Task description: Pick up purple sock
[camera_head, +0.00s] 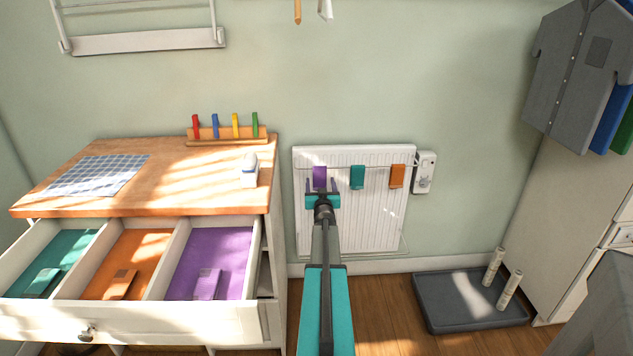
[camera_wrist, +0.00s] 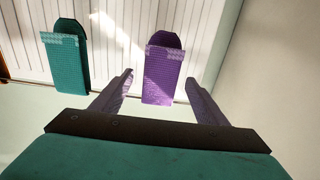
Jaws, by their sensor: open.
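The purple sock (camera_head: 320,176) hangs on the rail at the front of the white radiator (camera_head: 378,215), leftmost of three socks. In the wrist view the purple sock (camera_wrist: 163,78) hangs between the lines of my two fingers, with a gap on each side. My gripper (camera_head: 321,186) is open and empty, in front of the radiator at the purple sock's lower part. In the wrist view my fingertips (camera_wrist: 160,77) point toward it; I cannot tell how far the sock lies between them in depth. The sock's lower end is hidden in the head view.
A teal sock (camera_head: 357,177) and an orange sock (camera_head: 397,176) hang to the right. An open drawer (camera_head: 150,318) on the left has teal, orange and purple compartments, each with a folded item. A dark tray (camera_head: 450,318) with rolled items lies on the floor at right.

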